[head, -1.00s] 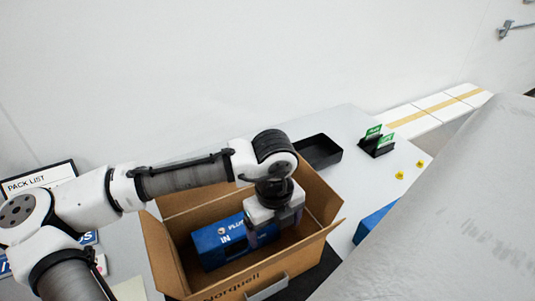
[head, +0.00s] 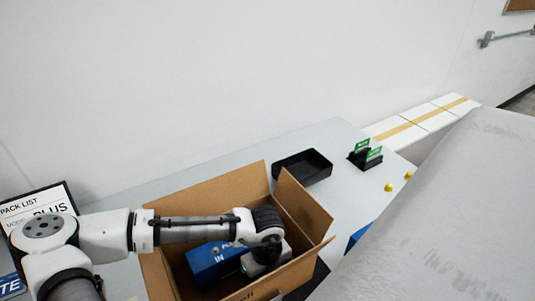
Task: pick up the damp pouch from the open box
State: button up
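The open cardboard box (head: 162,265) stands at the lower middle of the head view with its flaps up. My gripper (head: 268,268) points down inside the right part of the box. Its fingertips are hidden behind the wrist and the box wall, so I cannot see whether they are open or hold anything. No pouch can be made out; the box floor under my gripper is hidden. A blue box marked "PLUS" and "IN" (head: 205,268) lies inside the cardboard box, just left of my gripper.
A black empty tray (head: 303,168) sits on the table (head: 338,140) behind the box. A black holder with green cards (head: 365,155) and small yellow pieces (head: 389,187) are to its right. A large grey surface (head: 460,200) fills the right. A pack list sign (head: 38,208) stands at left.

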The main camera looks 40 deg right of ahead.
jog(key=shift+f, duration=0.65)
jog(key=c, duration=1.1)
jog(key=shift+o, duration=0.2)
jog(key=shift+r, duration=0.1)
